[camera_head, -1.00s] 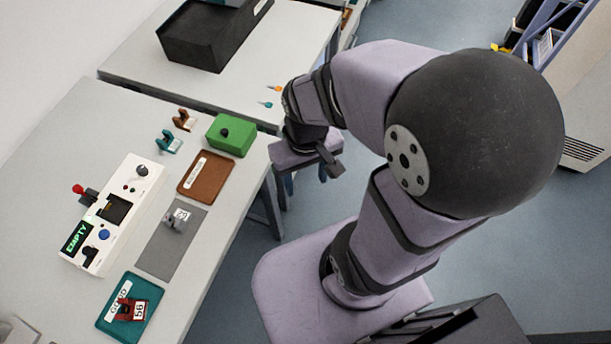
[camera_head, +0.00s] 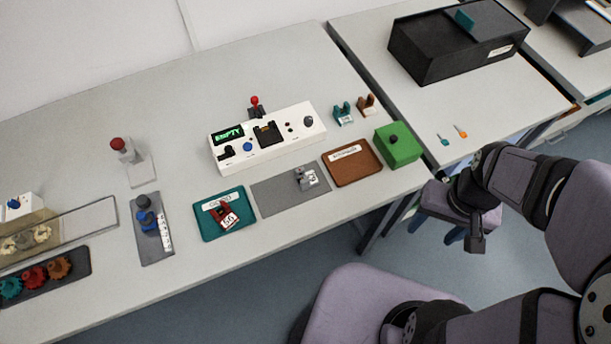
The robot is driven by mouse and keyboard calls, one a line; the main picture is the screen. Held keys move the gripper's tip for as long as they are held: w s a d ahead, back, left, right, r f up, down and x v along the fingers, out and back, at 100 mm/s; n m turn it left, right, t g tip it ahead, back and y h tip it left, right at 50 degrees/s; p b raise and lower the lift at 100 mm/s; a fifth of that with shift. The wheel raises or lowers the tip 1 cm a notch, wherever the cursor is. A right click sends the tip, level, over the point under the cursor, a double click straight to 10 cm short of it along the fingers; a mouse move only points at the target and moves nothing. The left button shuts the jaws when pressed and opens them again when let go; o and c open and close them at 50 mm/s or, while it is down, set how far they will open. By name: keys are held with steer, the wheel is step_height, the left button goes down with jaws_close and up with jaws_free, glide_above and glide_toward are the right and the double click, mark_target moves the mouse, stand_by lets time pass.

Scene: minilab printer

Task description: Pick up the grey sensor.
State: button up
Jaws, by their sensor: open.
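The grey sensor (camera_head: 307,178) is a small grey block with a white label. It sits on the right part of the flat grey mat (camera_head: 277,198), between the teal tray and the brown tray. My gripper (camera_head: 462,237) is open and empty, off the table's front edge, to the right of and apart from the sensor. Its jaws point down and are seen from above, so the gap between them is small in view.
A teal tray (camera_head: 204,222) holds a red sensor (camera_head: 226,215). A brown tray (camera_head: 343,177) and a green box (camera_head: 399,150) stand right of the mat. A white tester (camera_head: 284,149) reading EMPTY stands behind. A black bin (camera_head: 432,70) is on the farther table.

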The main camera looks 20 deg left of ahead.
steer(key=shift+o, duration=1.1)
steer(key=shift+a, duration=0.1)
